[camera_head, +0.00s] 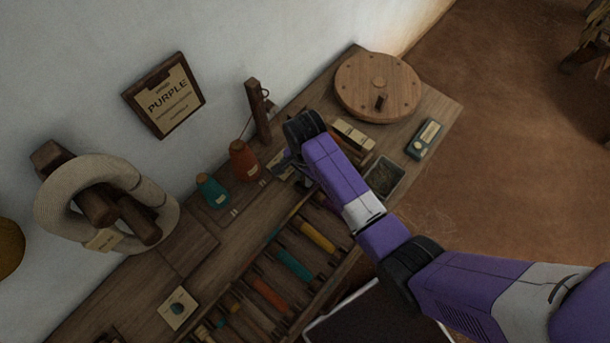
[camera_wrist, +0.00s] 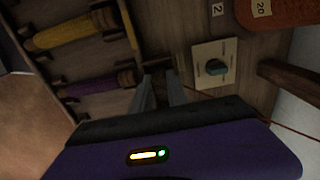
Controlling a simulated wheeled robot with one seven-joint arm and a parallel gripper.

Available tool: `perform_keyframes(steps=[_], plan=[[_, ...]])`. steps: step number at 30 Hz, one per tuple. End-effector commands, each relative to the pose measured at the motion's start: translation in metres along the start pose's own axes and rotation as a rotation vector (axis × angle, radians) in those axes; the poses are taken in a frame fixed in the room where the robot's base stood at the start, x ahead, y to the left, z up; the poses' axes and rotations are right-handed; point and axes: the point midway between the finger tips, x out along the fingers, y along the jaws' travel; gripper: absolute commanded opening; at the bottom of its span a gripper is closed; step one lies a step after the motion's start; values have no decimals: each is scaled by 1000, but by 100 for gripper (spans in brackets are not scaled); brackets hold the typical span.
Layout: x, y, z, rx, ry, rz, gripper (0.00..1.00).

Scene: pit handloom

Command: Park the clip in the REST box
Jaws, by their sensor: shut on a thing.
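My gripper (camera_wrist: 160,88) reaches over the wooden bench, with its two grey fingers close together in the wrist view. A small brown piece, probably the clip (camera_wrist: 158,66), shows at the fingertips; its shape is mostly hidden in shadow. In the head view my arm covers most of the gripper and hides the held piece. I cannot read the word REST on any container. A grey open tray (camera_head: 400,182) with dark contents sits right of my arm, and a box with a pale label (camera_head: 353,134) lies behind it.
Colored spools (camera_head: 294,265) fill a rack at the bench front. A teal cone (camera_head: 212,192) and an orange cone (camera_head: 244,163) stand near an upright post (camera_head: 258,110). A round wooden disc (camera_head: 378,82) and a teal device (camera_head: 424,138) are on the far end.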

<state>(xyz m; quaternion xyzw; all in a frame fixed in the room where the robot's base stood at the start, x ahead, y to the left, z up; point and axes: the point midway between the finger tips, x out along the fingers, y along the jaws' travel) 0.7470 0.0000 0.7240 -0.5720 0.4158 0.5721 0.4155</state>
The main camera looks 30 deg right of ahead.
Motion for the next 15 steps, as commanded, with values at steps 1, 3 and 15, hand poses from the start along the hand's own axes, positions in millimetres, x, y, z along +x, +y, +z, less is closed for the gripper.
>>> perform_keyframes(steps=[1,3,15], plan=[[0,0,0,0,0,0,0],[0,0,0,0,0,0,0],[0,0,0,0,0,0,44]])
